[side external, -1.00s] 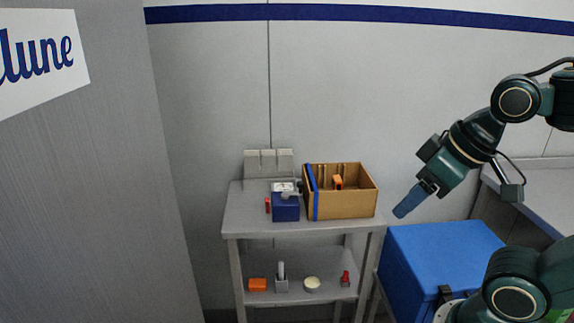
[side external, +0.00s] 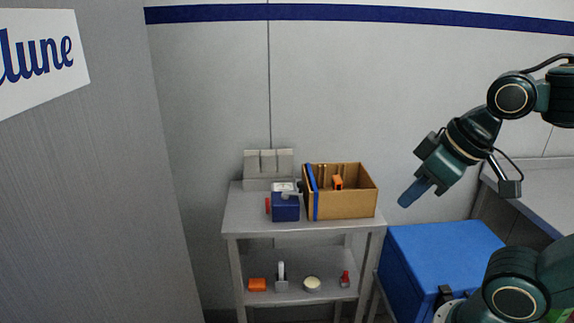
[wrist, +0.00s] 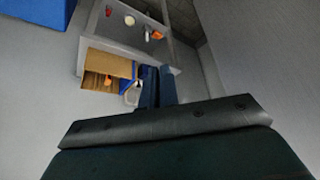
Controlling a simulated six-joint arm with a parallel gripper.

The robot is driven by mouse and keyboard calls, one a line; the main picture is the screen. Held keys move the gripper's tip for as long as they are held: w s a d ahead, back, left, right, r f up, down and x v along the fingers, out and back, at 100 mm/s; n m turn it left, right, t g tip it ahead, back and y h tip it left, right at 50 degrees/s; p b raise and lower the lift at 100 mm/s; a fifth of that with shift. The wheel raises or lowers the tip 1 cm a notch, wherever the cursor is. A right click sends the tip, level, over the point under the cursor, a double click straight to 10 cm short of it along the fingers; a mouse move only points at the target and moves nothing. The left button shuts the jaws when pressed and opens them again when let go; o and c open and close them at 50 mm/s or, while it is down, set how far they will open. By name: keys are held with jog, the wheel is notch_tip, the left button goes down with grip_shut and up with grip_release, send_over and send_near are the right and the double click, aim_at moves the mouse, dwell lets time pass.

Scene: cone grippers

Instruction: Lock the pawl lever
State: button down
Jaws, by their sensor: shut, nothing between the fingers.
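A dark blue block (side external: 286,208) with a white top face and a small grey lever-like part (side external: 299,187) sits on the cart's top shelf, left of the cardboard box. The lever's exact position is too small to tell. A red piece (side external: 267,205) shows at the block's left side. My gripper (side external: 404,203) is shut and empty, in the air to the right of the cart and above the blue chest, well apart from the block. In the wrist view its dark blue fingers (wrist: 157,87) lie together and hide part of the cart top.
An open cardboard box (side external: 345,206) with an orange item stands on the grey cart (side external: 245,222). A grey rack (side external: 268,163) stands behind. The lower shelf holds several small items. A blue chest (side external: 440,255) is beside the cart. The air between gripper and box is clear.

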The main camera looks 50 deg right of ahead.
jog(key=w+r+n+g, duration=0.1)
jog(key=w+n+g, duration=0.1)
jog(key=w+n, duration=1.3)
jog(key=w+f+n+g, duration=0.1)
jog(key=w+f+n, duration=0.4)
jog(key=w, duration=0.4)
jog(key=w+f+n+g, duration=0.1)
jog(key=w+f+n, duration=0.5)
jog(key=w, duration=0.3)
jog(key=shift+w+f+n+g+h, duration=0.15)
jog(key=shift+f+n+g+h, duration=0.2)
jog(key=shift+f, duration=0.25)
jog(key=shift+a, duration=0.1)
